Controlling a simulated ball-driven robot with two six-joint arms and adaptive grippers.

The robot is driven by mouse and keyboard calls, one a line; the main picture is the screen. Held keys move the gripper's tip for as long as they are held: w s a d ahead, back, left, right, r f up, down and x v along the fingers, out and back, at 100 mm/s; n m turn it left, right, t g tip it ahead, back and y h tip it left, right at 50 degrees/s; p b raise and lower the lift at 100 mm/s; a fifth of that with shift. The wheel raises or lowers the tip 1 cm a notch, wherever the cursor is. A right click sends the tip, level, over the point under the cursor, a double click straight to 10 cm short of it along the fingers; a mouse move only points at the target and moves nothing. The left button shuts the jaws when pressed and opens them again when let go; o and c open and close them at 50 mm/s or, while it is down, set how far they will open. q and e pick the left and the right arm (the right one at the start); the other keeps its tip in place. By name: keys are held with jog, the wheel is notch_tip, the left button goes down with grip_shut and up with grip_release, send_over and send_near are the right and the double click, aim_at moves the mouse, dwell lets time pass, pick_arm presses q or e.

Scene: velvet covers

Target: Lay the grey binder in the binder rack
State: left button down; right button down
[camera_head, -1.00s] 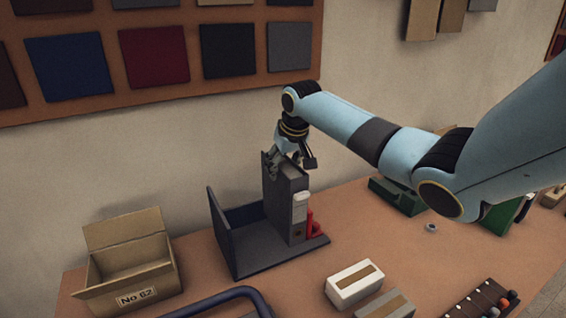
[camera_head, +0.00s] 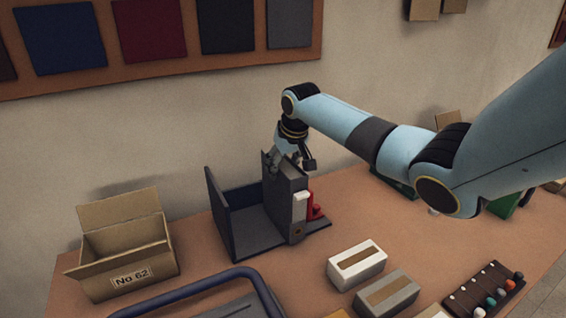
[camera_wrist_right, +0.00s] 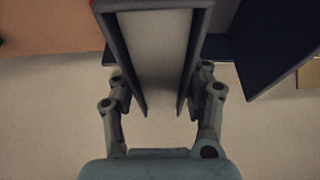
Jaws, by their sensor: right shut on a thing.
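The grey binder (camera_head: 284,197) stands upright in the dark binder rack (camera_head: 230,198), close to the rack's right end in the head view. Its spine, with a white label, faces the front. My right gripper (camera_head: 288,163) is shut on the binder's upper back part. In the right wrist view the fingers of my right gripper (camera_wrist_right: 163,95) press the two covers of the binder (camera_wrist_right: 111,35) from both sides. The rack (camera_wrist_right: 270,50) shows beside it there. I cannot tell whether the binder's bottom rests on the rack floor. My left gripper is not in view.
A red object (camera_head: 313,207) stands just right of the binder. An open cardboard box (camera_head: 128,262) marked No 62 is at the left. White (camera_head: 357,264) and grey (camera_head: 386,293) boxes lie in front. A dark board with several coloured knobs (camera_head: 484,291) is at the front right.

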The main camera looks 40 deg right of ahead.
jog(key=c, duration=0.5)
grip_release()
jog(key=shift+f, duration=0.1)
jog(key=v, duration=1.2)
